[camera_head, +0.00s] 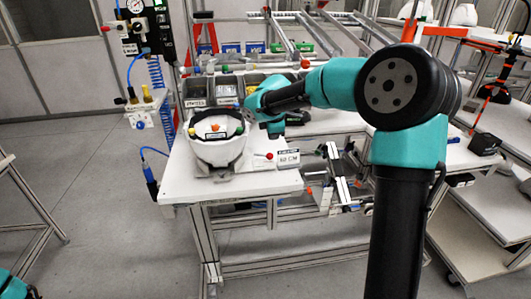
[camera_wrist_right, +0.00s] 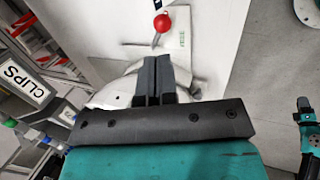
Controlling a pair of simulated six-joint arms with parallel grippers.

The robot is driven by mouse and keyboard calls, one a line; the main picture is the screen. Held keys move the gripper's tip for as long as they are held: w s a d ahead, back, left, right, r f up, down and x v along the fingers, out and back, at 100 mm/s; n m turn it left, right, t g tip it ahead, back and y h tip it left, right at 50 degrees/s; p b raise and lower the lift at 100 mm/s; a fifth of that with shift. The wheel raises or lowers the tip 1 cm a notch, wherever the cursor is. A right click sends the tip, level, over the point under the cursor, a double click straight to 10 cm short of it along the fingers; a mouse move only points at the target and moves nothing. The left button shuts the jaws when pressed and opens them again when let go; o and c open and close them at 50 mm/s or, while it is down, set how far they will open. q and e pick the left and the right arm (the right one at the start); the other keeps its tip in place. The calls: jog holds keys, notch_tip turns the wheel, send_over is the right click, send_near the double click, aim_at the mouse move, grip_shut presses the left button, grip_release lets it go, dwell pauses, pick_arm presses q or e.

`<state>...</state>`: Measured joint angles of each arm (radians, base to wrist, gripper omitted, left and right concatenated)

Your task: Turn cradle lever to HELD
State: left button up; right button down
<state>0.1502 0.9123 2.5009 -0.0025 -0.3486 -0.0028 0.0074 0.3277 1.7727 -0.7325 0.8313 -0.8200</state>
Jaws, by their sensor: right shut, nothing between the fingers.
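The cradle lever's red ball knob (camera_head: 268,156) is to the right of the shell, beside a small label plate (camera_head: 289,157). The knob also shows in the right wrist view (camera_wrist_right: 162,22), with green lettering on the plate beside it. My right gripper (camera_wrist_right: 154,78) is shut and empty, short of the knob and apart from it. Its fingers hide part of the white cradle area.
Grey parts bins (camera_head: 226,90) stand along the back of the bench. A bin label reading CLIPS (camera_wrist_right: 24,83) is at the left of the wrist view. A blue hose tool (camera_head: 150,180) hangs at the bench's left edge. The front of the bench top is clear.

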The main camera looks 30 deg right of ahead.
aim_at(269, 155)
jog(key=a+n+g, duration=0.1)
jog(key=n, duration=0.2)
jog(key=w+a+n, duration=0.1)
jog(key=n, duration=0.2)
jog(key=w+r+n+g, duration=0.1)
jog(key=n, duration=0.2)
jog(key=shift+w+a+n+g, duration=0.1)
jog(key=shift+a+n+g, duration=0.2)
jog(key=shift+a+n, duration=0.1)
jog(key=shift+f, duration=0.15)
jog(key=x, duration=1)
jog(key=shift+a, duration=0.1)
jog(key=shift+w+d+f, duration=0.15)
jog(key=shift+w+d, duration=0.1)
jog(key=shift+d, duration=0.3)
